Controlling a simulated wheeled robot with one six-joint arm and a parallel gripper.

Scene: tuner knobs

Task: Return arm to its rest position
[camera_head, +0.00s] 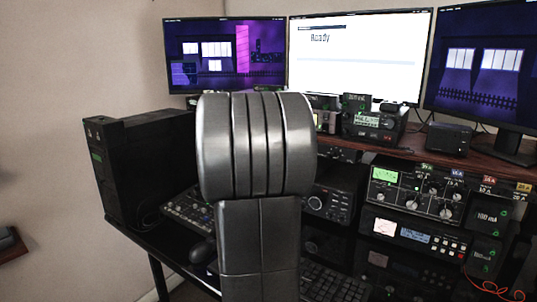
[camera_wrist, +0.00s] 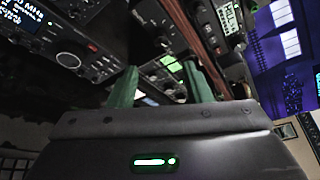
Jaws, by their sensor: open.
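My gripper (camera_wrist: 160,84) shows in the wrist view as two green fingers set well apart. It is open, with nothing between the fingertips. Beyond it are dark radio units with knobs, seen tilted; one large round knob (camera_wrist: 68,60) is at the upper left. In the head view my grey arm fills the middle of the picture and hides my gripper and part of the desk. The tuner unit (camera_head: 415,192), with a green display and several knobs, stands at the right of my arm. I cannot tell how far the fingers are from the panels.
A black computer tower (camera_head: 145,165) stands at the left of the desk. A mixer (camera_head: 188,212) and a keyboard (camera_head: 330,285) lie on the lower surface. Red wires (camera_head: 495,288) hang at the lower right.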

